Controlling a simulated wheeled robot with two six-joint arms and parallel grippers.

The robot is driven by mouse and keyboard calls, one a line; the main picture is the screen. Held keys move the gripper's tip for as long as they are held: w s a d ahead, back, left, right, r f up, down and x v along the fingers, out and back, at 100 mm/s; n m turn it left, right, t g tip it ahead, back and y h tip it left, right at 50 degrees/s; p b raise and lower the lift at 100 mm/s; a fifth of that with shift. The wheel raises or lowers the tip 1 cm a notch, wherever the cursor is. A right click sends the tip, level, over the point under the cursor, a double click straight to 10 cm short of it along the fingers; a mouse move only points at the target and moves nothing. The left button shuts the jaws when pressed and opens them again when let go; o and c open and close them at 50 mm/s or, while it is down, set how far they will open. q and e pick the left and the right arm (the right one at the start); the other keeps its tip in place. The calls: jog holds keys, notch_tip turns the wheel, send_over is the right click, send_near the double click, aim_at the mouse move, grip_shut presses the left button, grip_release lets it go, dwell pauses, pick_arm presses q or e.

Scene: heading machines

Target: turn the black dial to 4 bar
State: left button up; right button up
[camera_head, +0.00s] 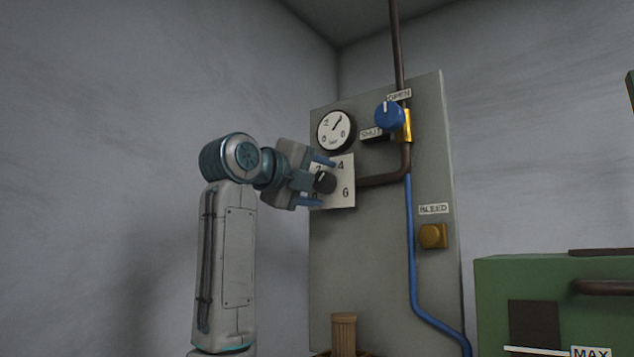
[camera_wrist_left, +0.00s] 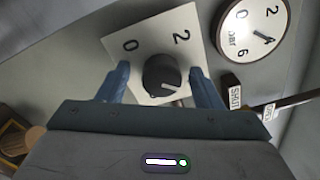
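The black dial (camera_head: 325,182) sits on a white plate (camera_head: 346,196) numbered 0, 2, 4 and 6, fixed to a grey panel. My left gripper (camera_head: 317,184) is at the plate, its two blue fingers open on either side of the dial. In the left wrist view, the dial (camera_wrist_left: 162,75) lies between the spread fingers (camera_wrist_left: 160,85), with gaps visible on both sides. Its pale mark points right there, on the side past the 2; the 4 is hidden. The round bar gauge (camera_head: 336,130) above has its needle pointing up and right. My right gripper is not in view.
A blue knob (camera_head: 389,115) on a brass valve with OPEN and SHUT labels is up and right of the dial. A brown pipe (camera_head: 384,181) runs right from the plate. A green machine (camera_head: 560,275) stands at right.

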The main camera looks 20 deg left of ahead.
pick_arm(q)
jog(key=shift+s, duration=0.15)
jog(key=b+v, duration=0.5)
jog(key=v, duration=0.5)
jog(key=shift+s+a, duration=0.15)
jog(key=shift+s, duration=0.1)
